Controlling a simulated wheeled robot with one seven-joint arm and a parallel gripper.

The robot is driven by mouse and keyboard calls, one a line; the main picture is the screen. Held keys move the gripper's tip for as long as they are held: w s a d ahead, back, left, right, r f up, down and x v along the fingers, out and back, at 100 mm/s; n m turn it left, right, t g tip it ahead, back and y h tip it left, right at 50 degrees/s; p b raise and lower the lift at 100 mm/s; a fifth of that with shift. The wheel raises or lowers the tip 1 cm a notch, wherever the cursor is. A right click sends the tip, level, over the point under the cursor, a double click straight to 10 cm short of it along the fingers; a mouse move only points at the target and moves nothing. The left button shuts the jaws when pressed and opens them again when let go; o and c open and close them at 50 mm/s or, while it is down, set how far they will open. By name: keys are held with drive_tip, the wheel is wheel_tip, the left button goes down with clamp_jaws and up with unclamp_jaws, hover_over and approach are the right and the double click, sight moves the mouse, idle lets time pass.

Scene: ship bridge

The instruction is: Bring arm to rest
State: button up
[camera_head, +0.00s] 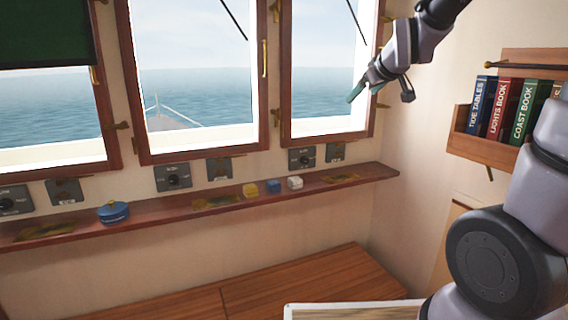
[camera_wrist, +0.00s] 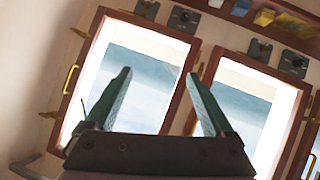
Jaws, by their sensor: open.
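My gripper (camera_head: 367,92) is raised in front of the right-hand window in the head view, above the wooden shelf. In the wrist view my gripper (camera_wrist: 158,92) shows two greenish fingers spread apart with nothing between them. The window panes and sea lie behind the fingers. My arm is bent, with its upper links at the right of the head view.
A narrow shelf (camera_head: 150,218) under the windows holds a blue pot (camera_head: 113,212), a yellow block (camera_head: 250,190), a blue block (camera_head: 273,186) and a white block (camera_head: 295,183). A bookshelf (camera_head: 485,150) hangs on the right wall. A wooden counter (camera_head: 290,285) is below.

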drive_tip(key=s+d+m+g, duration=0.1)
drive_tip(key=s+m, duration=0.3)
drive_tip(key=s, duration=0.8)
drive_tip(key=s+d+m+g, duration=0.1)
drive_tip(key=s+m+g, duration=0.2)
drive_tip(key=s, duration=0.9)
drive_tip(key=m, duration=0.2)
drive_tip(key=shift+d+m+g, duration=0.3)
drive_tip(key=shift+d, duration=0.05)
drive_tip(key=shift+f, duration=0.1)
